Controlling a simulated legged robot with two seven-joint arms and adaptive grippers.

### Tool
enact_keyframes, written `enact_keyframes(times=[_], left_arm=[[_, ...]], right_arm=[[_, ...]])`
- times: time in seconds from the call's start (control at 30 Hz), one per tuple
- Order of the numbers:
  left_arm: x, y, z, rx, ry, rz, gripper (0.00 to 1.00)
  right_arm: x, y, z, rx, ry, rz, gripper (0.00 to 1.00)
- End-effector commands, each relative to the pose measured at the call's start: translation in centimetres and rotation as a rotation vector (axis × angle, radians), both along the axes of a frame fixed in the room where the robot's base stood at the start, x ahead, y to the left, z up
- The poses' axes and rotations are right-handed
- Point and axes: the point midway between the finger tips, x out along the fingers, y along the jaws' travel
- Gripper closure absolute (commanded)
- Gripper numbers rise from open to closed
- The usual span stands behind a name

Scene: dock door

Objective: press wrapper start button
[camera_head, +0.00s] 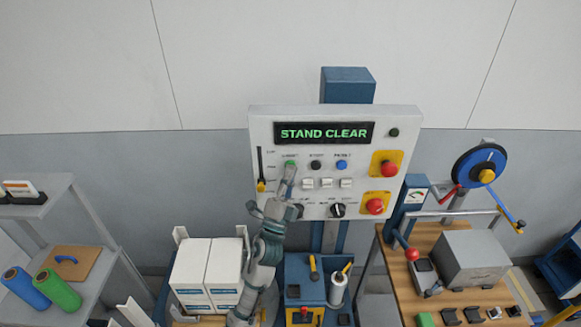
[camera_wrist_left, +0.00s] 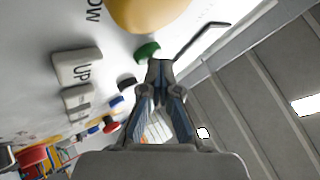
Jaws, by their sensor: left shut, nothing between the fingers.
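The white control panel (camera_head: 262,125) carries a dark display (camera_head: 324,133) that reads STAND CLEAR in green. A green button (camera_head: 290,163) sits below it at the left of a row, beside a black button (camera_head: 316,165) and a blue button (camera_head: 341,165). My left gripper (camera_head: 289,172) is shut and empty, its tips just below the green button in the head view. In the left wrist view the closed fingertips (camera_wrist_left: 159,68) lie right beside the green button (camera_wrist_left: 147,51); I cannot tell whether they touch it. My right gripper is not in view.
A slim lever with a yellow handle (camera_head: 261,185) is left of the buttons. White rocker switches (camera_head: 327,183), a black knob (camera_head: 338,210) and two red mushroom buttons (camera_head: 389,168) are close by. White boxes (camera_head: 207,268) stand below, and a workbench (camera_head: 450,240) at right.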

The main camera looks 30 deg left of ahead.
Motion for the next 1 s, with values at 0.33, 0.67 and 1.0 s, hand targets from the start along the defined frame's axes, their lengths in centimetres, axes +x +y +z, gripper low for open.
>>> enact_keyframes(times=[0.33,0.67,1.0], left_arm=[[-1.3,-0.8,0.0,-0.001,0.001,-0.001,1.00],[-1.6,-1.0,-0.1,-0.001,0.001,-0.001,1.00],[-4.4,-2.7,-0.1,-0.001,0.002,0.000,1.00]], right_arm=[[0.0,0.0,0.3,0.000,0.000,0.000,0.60],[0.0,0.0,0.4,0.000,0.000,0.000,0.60],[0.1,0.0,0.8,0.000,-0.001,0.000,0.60]])
